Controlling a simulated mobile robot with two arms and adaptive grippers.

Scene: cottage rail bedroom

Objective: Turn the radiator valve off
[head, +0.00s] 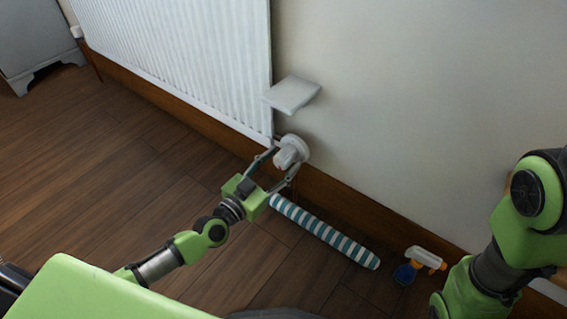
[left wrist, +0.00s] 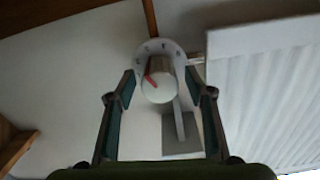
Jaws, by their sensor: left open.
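The radiator valve (head: 291,152) is a pale round knob on a round dial plate at the lower right end of the white radiator (head: 185,62). In the left wrist view the valve knob (left wrist: 158,84) shows a red pointer line, and the dial plate (left wrist: 151,48) behind it has small dark marks. My left gripper (head: 277,166) is open, with its fingers on either side of the knob. In the left wrist view the left gripper (left wrist: 160,90) has a visible gap between each finger and the knob. The right gripper is not in view; only part of my right arm shows.
A pale square plate (head: 292,94) sticks out from the wall above the valve. A teal-and-white striped roll (head: 324,233) lies on the floor along the skirting board. A spray bottle (head: 418,264) is to its right. A grey cabinet (head: 38,38) stands at the far left. The wooden floor at left is clear.

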